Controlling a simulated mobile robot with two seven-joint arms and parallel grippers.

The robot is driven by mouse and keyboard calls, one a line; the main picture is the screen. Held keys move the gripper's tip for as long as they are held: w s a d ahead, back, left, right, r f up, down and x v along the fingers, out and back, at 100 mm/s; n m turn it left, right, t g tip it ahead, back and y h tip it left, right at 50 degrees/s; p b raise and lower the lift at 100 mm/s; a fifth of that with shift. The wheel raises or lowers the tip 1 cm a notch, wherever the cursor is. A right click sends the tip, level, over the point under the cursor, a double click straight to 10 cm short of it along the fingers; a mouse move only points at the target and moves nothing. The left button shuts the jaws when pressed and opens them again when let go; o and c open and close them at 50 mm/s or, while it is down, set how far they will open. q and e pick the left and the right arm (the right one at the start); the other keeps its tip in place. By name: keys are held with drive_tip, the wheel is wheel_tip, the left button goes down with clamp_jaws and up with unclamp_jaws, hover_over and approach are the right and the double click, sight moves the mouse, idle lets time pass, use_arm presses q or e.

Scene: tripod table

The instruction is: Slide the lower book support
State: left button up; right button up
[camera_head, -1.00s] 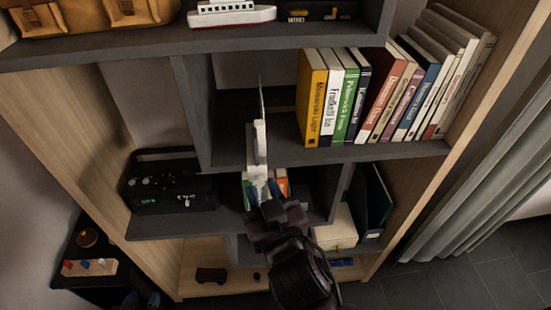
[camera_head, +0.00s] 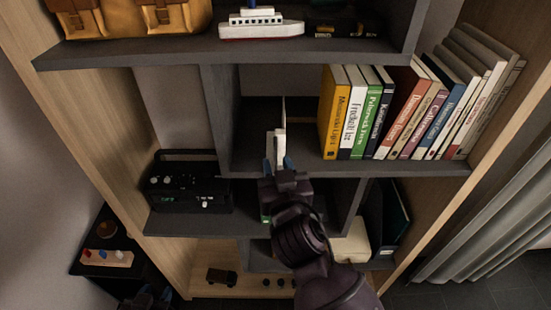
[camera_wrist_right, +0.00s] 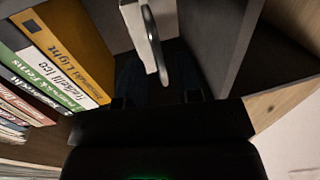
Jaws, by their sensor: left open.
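The white book support (camera_head: 281,143) stands upright on the shelf with the books, left of them, with a gap between. It shows in the right wrist view as a white block with a curved grey metal edge (camera_wrist_right: 154,45). My right gripper (camera_head: 278,164) is at this shelf's front edge, its blue fingertips on either side of the support's lower front part. In the right wrist view its dark fingertips (camera_wrist_right: 156,99) are apart, with the support just ahead; contact cannot be told. My left gripper (camera_head: 150,299) is open and low at the bottom left, partly cut off.
A row of books (camera_head: 400,110) leans right of the support; the yellow book (camera_head: 334,112) is nearest. A dark upright divider (camera_head: 217,115) stands to the left. A shelf (camera_head: 240,52) with a toy ship (camera_head: 262,24) is above. A black radio (camera_head: 187,185) sits lower left.

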drive_tip(key=shift+w+a, duration=0.25)
drive_tip(key=shift+w, duration=0.8)
clamp_jaws()
